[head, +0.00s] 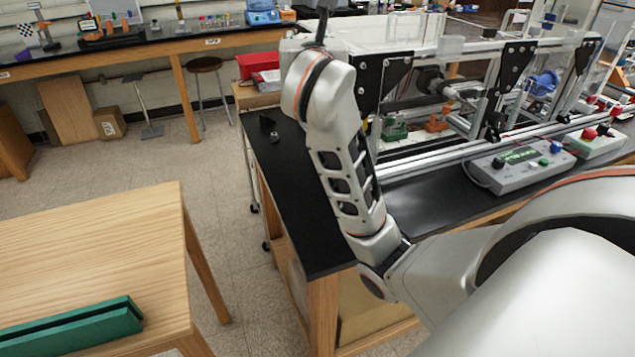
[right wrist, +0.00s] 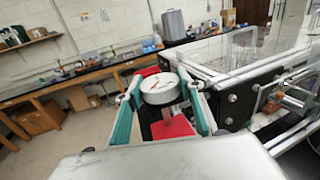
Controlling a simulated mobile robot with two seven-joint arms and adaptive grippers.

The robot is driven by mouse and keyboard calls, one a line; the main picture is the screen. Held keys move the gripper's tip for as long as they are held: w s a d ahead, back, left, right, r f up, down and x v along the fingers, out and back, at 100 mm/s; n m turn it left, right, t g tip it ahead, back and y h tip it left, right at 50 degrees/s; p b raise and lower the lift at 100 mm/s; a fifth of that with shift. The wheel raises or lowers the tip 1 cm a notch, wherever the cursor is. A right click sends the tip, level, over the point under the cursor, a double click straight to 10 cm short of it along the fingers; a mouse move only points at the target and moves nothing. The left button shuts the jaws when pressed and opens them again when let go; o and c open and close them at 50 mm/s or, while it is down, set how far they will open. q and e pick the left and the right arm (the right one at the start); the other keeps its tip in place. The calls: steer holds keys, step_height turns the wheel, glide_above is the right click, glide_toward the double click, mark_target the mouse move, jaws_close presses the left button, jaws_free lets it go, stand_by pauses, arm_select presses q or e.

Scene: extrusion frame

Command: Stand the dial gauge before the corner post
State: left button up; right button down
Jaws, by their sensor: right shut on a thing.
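My right gripper (right wrist: 161,84) is shut on the dial gauge (right wrist: 160,90), which sits between its green-padded fingers in the right wrist view. In the head view only a dark part of the right gripper (head: 322,22) shows at the top, beyond the wrist, and the gauge cannot be made out. The extrusion frame's near left corner, with a black bracket plate (head: 378,80), is just right of my right arm. This corner also shows right of the gauge in the wrist view (right wrist: 234,101). My left gripper is not in view.
The black bench top (head: 292,200) is mostly clear at its left end, with a small dark part (head: 268,122) there. A grey control box (head: 520,165) stands in front of the frame. A red box (head: 258,65) is behind. A wooden table (head: 90,255) bears a green bar (head: 75,328).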

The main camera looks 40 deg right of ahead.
steer(key=r, duration=0.2)
steer(key=shift+w+d+r, duration=0.15)
steer(key=shift+w+r, duration=0.1)
steer(key=shift+r, duration=0.15)
steer(key=shift+w+f, duration=0.1)
step_height(320, 180, down, 28)
steer(key=b, duration=0.6)
steer(key=shift+r+n+y+b, duration=0.2)
steer(key=shift+n+y+b, duration=0.1)
steer(key=shift+y+b, duration=0.1)
steer(key=c, duration=1.4)
jaws_free()
steer(key=shift+f, duration=0.1)
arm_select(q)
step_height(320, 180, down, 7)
arm_select(e)
steer(key=shift+o, duration=0.4)
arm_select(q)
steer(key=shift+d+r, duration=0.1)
